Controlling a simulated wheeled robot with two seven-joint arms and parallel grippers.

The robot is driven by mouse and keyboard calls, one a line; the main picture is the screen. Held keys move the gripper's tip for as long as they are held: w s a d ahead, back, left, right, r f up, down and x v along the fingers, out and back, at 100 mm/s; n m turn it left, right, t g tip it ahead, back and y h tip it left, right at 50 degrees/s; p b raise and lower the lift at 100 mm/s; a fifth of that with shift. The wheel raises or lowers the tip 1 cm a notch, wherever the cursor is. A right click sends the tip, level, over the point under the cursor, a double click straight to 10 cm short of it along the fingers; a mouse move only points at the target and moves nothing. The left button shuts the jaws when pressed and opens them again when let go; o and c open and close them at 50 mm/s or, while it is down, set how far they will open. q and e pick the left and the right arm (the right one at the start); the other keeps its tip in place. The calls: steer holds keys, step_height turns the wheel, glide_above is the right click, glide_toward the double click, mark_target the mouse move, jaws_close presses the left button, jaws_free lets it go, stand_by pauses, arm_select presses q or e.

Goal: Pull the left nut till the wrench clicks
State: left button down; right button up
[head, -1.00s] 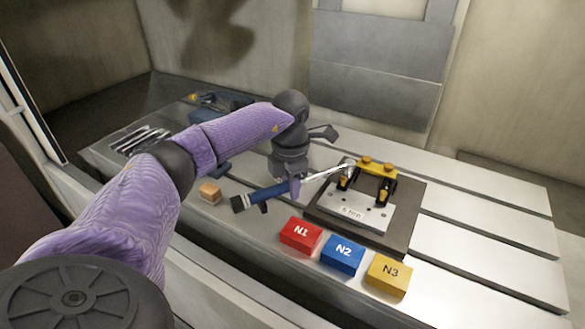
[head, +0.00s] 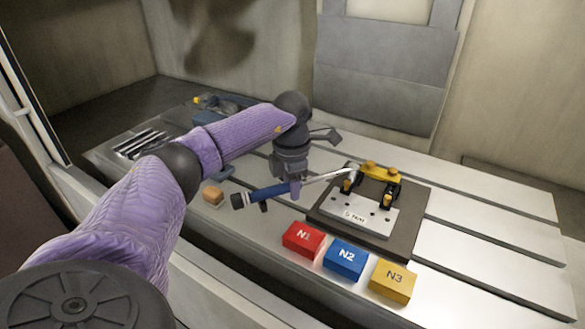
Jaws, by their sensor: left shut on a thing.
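The torque wrench (head: 325,178) has a blue and black handle and a bright steel shaft. Its head reaches the left side of the fixture, at the left nut (head: 351,170); the head covers most of that nut. My left gripper (head: 279,192) is shut on the wrench handle, near where it meets the shaft. The fixture has a yellow bar (head: 381,172) on black clamps, above a light plate (head: 362,215) with a small printed label, on a dark base (head: 408,237). My right gripper is not in view.
Red N1 (head: 303,240), blue N2 (head: 345,259) and yellow N3 (head: 393,282) blocks lie along the front of the slotted metal table (head: 480,213). A small tan block (head: 212,195) is left of the handle. Several tools (head: 143,144) lie at the far left. The table's right side is clear.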

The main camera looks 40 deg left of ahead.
arm_select(q)
steer(key=shift+a, duration=0.25)
steer(key=shift+w+a, duration=0.15)
steer(key=d+p, duration=0.1)
steer(key=d+n+p, duration=0.1)
steer(key=s+d+n+p, duration=0.1)
steer(key=p, duration=0.1)
steer(key=shift+r, duration=0.25)
steer(key=shift+d+n+p, duration=0.4)
steer(key=shift+s+d+f, duration=0.1)
steer(key=shift+d+f, duration=0.05)
steer(key=shift+d, duration=0.05)
steer(key=shift+f, duration=0.15)
